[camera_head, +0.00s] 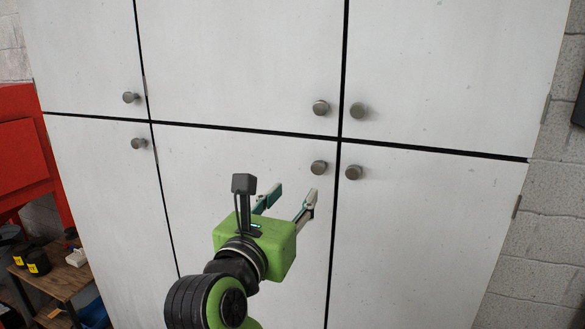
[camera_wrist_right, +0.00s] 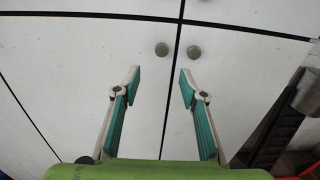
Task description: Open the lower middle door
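The lower middle door (camera_head: 240,152) is a flat pale panel in the lower row of a tall cabinet, and it looks shut, flush with its neighbours. Its round grey knob (camera_head: 319,167) sits near its upper right corner; it also shows in the right wrist view (camera_wrist_right: 161,49). My right gripper (camera_head: 294,194) is open and empty in front of this door, below and left of the knob in the head view. In the right wrist view its spread fingertips (camera_wrist_right: 159,74) lie just below the knob, apart from it. My left gripper is in neither view.
The lower right door's knob (camera_head: 353,172) is close beside, across a narrow gap. Upper door knobs (camera_head: 320,107) sit just above. A red cabinet (camera_head: 25,150) and a low wooden table (camera_head: 55,280) stand at left. A block wall (camera_head: 545,240) is at right.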

